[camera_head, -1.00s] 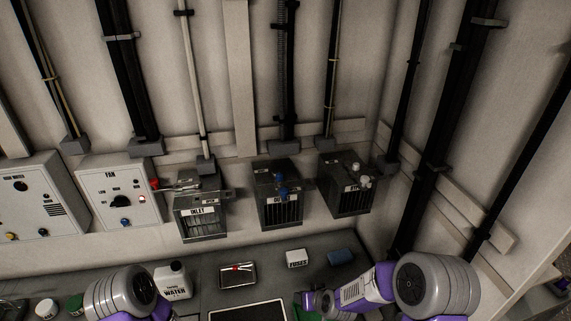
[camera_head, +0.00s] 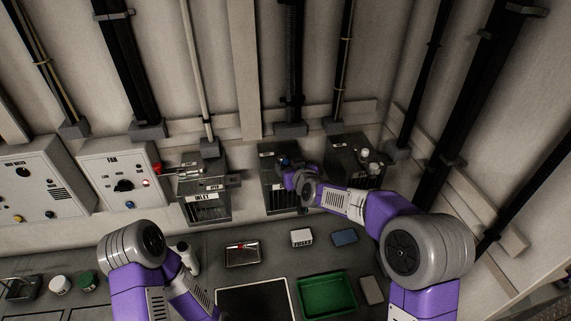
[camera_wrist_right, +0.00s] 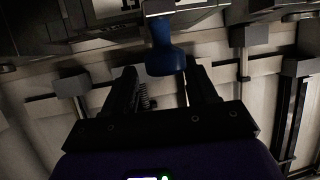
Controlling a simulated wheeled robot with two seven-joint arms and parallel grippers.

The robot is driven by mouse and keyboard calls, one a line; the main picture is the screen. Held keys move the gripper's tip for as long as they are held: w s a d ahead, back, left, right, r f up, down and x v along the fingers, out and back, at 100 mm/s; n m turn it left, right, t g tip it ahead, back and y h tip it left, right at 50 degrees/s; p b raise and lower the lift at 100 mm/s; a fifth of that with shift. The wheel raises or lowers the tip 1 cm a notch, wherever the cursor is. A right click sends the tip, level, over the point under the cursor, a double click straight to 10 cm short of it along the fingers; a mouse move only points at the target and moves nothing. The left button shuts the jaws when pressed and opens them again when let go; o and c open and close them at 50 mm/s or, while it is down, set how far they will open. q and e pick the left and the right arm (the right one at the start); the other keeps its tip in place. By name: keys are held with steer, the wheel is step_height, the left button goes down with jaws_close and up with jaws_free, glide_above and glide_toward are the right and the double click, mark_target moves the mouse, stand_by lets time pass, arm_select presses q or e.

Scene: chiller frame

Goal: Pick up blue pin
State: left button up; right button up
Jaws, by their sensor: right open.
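The blue pin (camera_head: 284,162) is at the top of the middle metal box (camera_head: 279,200) on the wall. In the right wrist view the blue pin (camera_wrist_right: 165,58) hangs down into the picture as a rounded knob, its upper end meeting a grey metal part. My right gripper (camera_head: 289,170) is at the middle box, close to the pin and partly covering it. In the wrist view its two dark fingers are apart, with the pin's knob between or just beyond the tips (camera_wrist_right: 163,76); contact cannot be told. My left arm is at lower left; its gripper does not show.
The inlet box (camera_head: 206,205) is left of the middle box, and another metal box (camera_head: 352,165) is close on the right. The counter below holds a green tray (camera_head: 327,296), a small white box (camera_head: 302,237), a metal case (camera_head: 242,254) and a white bottle (camera_head: 190,260) partly behind my left arm.

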mark_target(287, 164)
steer(key=x, duration=0.3)
steer(key=shift+c, duration=0.2)
jaws_close()
